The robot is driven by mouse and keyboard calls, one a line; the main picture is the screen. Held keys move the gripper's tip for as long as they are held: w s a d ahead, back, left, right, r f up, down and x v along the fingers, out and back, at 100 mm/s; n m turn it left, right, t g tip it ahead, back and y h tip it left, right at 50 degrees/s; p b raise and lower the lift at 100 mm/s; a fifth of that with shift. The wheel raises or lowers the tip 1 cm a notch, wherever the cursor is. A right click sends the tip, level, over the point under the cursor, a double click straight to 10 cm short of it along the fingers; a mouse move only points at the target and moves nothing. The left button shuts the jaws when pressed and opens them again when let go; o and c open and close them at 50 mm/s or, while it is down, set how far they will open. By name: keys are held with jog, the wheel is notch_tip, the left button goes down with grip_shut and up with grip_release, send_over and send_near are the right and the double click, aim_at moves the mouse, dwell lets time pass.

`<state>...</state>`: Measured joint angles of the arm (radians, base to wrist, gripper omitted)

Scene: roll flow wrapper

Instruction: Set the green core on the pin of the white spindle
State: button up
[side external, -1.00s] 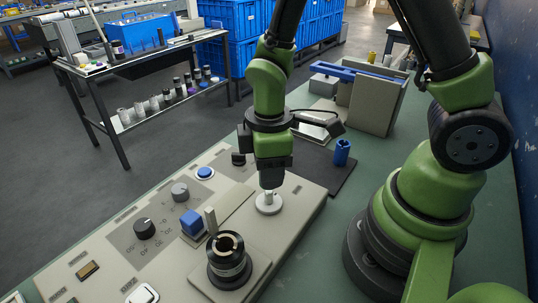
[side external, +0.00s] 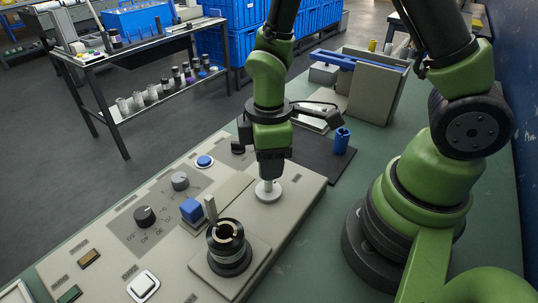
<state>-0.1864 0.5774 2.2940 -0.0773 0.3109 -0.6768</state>
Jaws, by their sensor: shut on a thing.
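The white spindle (side external: 269,194) stands on the beige panel as a round base, with a short pale upright part rising from its middle. My gripper (side external: 268,178) is directly above it, pointing down, with its dark jaws right at the top of the pale part. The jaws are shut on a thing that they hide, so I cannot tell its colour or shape. No separate green core can be made out; the green visible there is on my own arm. I cannot tell whether the held thing touches the pin.
A black ringed chuck (side external: 229,247) stands on the panel nearer the camera, beside a grey post (side external: 210,208) and a blue block (side external: 191,210). A blue hollow cylinder (side external: 341,141) stands on a dark mat (side external: 318,162) to the right. Knobs (side external: 145,217) lie left.

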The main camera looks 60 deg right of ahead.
jog(key=shift+f, duration=0.45)
dwell(0.3)
jog(key=shift+f, duration=0.4)
jog(key=shift+f, duration=0.25)
jog(key=shift+f, duration=0.75)
jog(key=shift+f, duration=0.15)
dwell(0.5)
jog(key=o, duration=1.5)
jog(key=shift+c, duration=0.2)
